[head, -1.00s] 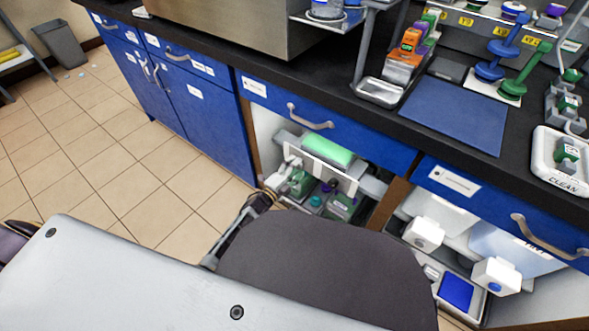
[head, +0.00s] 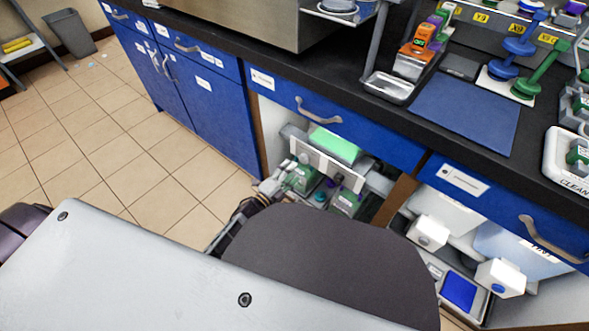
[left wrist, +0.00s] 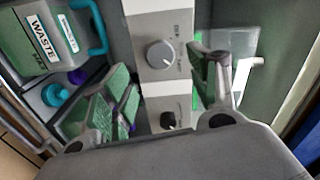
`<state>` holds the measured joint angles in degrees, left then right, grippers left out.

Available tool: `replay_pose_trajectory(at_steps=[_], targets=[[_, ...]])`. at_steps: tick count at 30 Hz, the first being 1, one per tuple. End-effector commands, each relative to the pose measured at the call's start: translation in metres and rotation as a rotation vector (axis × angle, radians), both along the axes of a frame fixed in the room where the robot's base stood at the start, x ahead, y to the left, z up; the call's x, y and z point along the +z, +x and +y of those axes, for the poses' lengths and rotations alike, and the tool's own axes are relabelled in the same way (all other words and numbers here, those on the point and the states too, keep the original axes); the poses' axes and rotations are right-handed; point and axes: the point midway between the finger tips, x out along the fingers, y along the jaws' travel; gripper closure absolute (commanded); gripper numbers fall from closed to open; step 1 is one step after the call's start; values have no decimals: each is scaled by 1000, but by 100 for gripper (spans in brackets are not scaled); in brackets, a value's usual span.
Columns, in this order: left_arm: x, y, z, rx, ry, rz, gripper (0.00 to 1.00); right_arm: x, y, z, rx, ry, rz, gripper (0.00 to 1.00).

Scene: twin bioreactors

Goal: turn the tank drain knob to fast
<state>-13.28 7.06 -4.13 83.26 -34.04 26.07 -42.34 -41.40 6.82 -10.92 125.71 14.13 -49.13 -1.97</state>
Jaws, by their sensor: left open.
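In the left wrist view a pale panel stands ahead of my left gripper (left wrist: 165,90). It carries a round grey knob (left wrist: 160,55) with a white pointer mark and, lower down, a small black knob (left wrist: 168,120). The print beside them is too blurred to read, so I cannot tell which is the tank drain knob. The gripper is open, its green-padded fingers on either side of the panel, touching neither knob. In the head view this gripper (head: 287,180) reaches into the open cabinet bay, partly hidden by my body. My right gripper is out of view.
A WASTE container (left wrist: 60,40) with a teal handle stands left of the panel in the wrist view. The blue drawer (head: 320,112) and black counter (head: 385,110) overhang the bay. Tiled floor (head: 120,165) is clear at left.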

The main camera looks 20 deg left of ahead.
Motion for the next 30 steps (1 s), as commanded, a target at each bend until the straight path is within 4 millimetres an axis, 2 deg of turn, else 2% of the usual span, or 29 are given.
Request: replay_pose_trajectory(at_steps=[16,30], targets=[[-1,-47,17,0,-1,1,40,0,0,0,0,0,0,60],[0,-53,19,0,0,0,40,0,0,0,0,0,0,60]])
